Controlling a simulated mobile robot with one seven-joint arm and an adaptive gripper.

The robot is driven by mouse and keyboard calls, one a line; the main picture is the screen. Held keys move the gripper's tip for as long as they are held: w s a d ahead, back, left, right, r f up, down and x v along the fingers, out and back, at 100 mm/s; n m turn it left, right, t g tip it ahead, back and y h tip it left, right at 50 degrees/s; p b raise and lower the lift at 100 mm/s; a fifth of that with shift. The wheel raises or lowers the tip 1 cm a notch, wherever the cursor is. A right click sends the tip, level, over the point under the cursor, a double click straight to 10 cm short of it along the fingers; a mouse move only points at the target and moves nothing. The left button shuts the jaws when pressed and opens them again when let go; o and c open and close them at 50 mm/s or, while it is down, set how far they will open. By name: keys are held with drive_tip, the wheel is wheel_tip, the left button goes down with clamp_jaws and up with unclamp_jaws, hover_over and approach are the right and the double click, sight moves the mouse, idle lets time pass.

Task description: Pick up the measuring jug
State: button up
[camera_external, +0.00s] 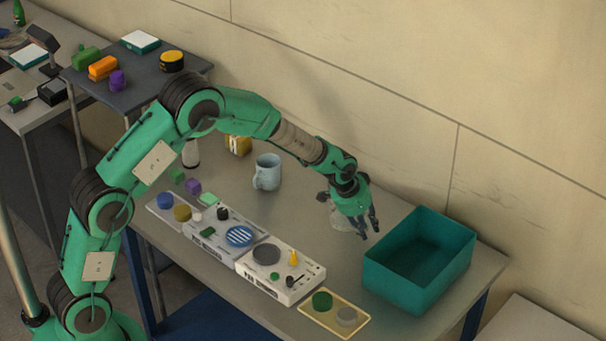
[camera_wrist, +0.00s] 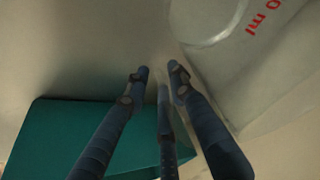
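The measuring jug (camera_external: 341,220) is clear and stands on the workbench, left of the teal bin, partly hidden behind my gripper. In the wrist view the clear jug (camera_wrist: 240,55) fills the upper right, with red "ml" lettering on its wall. My gripper (camera_external: 370,231) points down just in front of and to the right of the jug. In the wrist view its dark fingers (camera_wrist: 160,74) are apart with nothing between them, and the jug is beside the right finger. I cannot tell whether that finger touches it.
The teal open bin (camera_external: 417,262) stands close right of my gripper. A light-blue mug (camera_external: 267,173) is farther left. Two panel devices (camera_external: 283,270) and a yellow tray (camera_external: 332,331) line the bench's front edge. The wall (camera_external: 420,90) runs behind. Bare bench lies between mug and jug.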

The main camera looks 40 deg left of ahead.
drive_tip(key=shift+c, duration=0.5)
clamp_jaws()
drive_tip(key=shift+r, duration=0.2)
idle(0.3)
drive_tip(key=shift+r+p, duration=0.9)
drive_tip(key=shift+r, duration=3.85)
